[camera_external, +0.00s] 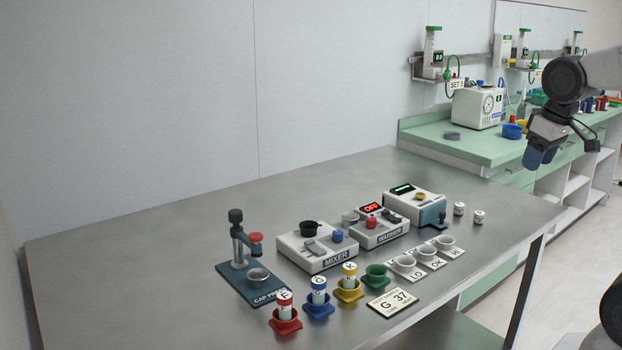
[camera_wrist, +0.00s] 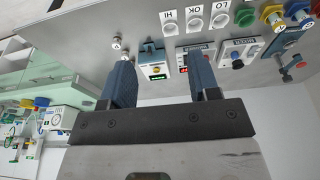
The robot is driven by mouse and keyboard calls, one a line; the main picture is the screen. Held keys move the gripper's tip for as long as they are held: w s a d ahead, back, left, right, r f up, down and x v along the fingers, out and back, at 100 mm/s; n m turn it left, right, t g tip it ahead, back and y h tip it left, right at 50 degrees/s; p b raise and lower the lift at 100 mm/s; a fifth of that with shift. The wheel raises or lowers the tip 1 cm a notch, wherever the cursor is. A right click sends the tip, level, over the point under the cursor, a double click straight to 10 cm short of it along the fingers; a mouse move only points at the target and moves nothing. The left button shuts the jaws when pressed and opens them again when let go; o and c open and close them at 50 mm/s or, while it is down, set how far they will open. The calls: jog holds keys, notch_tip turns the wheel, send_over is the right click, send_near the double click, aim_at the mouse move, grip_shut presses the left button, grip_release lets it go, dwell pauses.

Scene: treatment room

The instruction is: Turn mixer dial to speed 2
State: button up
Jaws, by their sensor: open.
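The mixer (camera_external: 300,256) is a white box labelled MIXER on the steel table, with a black round cup or cap, a grey part and a blue knob (camera_external: 337,237) on top. I cannot read any speed mark or tell where the dial points. The mixer (camera_wrist: 240,43) also shows small and upside down at the right of the wrist view. My gripper (camera_external: 540,160) is open and empty, raised beyond the table's right side, well away from the mixer. Its two blue fingers (camera_wrist: 161,64) stand apart in the wrist view.
The warmer (camera_external: 377,235), its display reading OFF, stands right of the mixer, with another white device (camera_external: 413,207) beyond. A cap press (camera_external: 250,284) stands left. Coloured cups with vials (camera_external: 348,284) and a G 37 card (camera_external: 394,302) lie in front. The table's left part is clear.

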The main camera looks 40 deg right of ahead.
jog(key=w+a+n, duration=0.3)
jog(key=w+a, duration=0.1)
jog(key=w, duration=0.7)
jog(key=n+g, duration=0.2)
jog(key=n, duration=0.8)
send_over(338, 232)
jog(key=f, duration=1.6)
jog(key=shift+s+d+f, duration=0.2)
jog(key=shift+s+d, duration=0.05)
jog(key=shift+w+a+f, duration=0.2)
jog(key=shift+a+f, duration=0.1)
jog(key=shift+w+d+f, duration=0.1)
jog(key=shift+f, duration=3.8)
